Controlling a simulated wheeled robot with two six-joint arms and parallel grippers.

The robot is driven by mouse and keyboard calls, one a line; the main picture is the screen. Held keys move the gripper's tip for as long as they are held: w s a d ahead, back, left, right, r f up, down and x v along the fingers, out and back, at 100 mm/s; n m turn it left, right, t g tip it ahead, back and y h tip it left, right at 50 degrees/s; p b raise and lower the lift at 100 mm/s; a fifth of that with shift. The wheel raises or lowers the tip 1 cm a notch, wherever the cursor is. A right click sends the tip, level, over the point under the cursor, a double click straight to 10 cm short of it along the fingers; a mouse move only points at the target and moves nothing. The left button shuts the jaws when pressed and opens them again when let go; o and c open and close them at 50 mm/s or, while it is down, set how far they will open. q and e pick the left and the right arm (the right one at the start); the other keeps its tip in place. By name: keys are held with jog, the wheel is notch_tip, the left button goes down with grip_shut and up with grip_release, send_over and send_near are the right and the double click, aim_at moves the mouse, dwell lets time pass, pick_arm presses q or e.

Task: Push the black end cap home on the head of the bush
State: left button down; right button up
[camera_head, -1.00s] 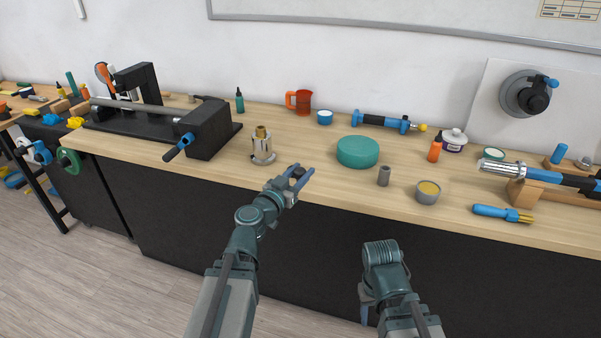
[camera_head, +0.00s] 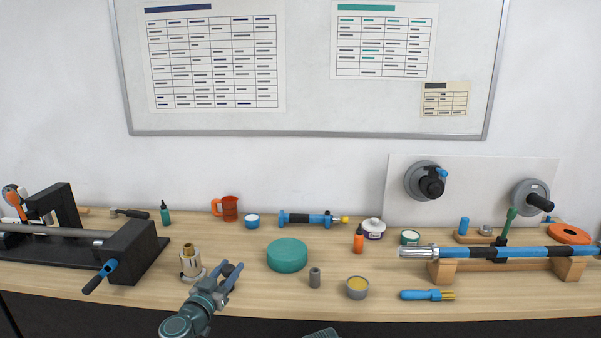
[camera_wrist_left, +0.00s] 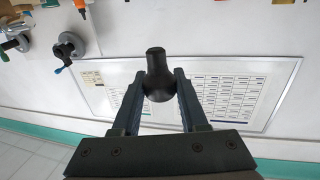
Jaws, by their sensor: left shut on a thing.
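My left gripper (camera_head: 230,277) is shut on a black, round-bodied piece with a narrower neck, which looks like the end cap (camera_head: 228,269). In the left wrist view the black end cap (camera_wrist_left: 157,76) sits between the two blue-grey fingers of the left gripper (camera_wrist_left: 157,88). A brass piece, perhaps the bush (camera_head: 188,251), stands upright in a silver holder (camera_head: 191,268) just left of the gripper. The cap is beside it and apart from it. My right gripper is out of view; only a bit of that arm shows at the bottom edge.
A black clamp fixture (camera_head: 130,250) stands at the left. A green round tin (camera_head: 287,254), a grey cylinder (camera_head: 314,277) and a cup (camera_head: 357,287) stand right of the gripper. A blue-banded shaft (camera_head: 520,252) lies on wooden blocks. Two grey discs (camera_head: 418,180) are on the wall panel.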

pick_arm(q)
notch_tip(320, 180, down, 11)
jog(key=b, duration=1.1)
jog(key=shift+r, duration=0.15)
